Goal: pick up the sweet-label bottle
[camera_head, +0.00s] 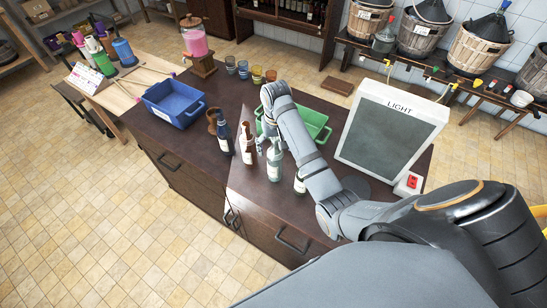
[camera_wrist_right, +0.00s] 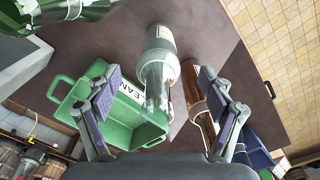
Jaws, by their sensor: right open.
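Several bottles stand on the dark counter: a dark blue one (camera_head: 224,136), a brown one (camera_head: 248,146), a clear pale-green one (camera_head: 274,160) and another (camera_head: 300,184) partly behind my arm. Their labels are too small to read, so I cannot tell which is the sweet-label bottle. My right gripper (camera_head: 266,142) is above the counter by the brown and clear bottles. In the right wrist view its open fingers (camera_wrist_right: 163,98) appear either side of the clear bottle (camera_wrist_right: 160,70), with the brown bottle (camera_wrist_right: 196,95) near the right finger. Nothing is gripped. My left gripper is not in view.
A green crate (camera_head: 318,128) lies behind my right arm, and a blue crate (camera_head: 172,98) stands at the counter's left. A light box (camera_head: 385,130) stands at the right. Several coloured cups and a pink dispenser (camera_head: 195,42) stand at the back.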

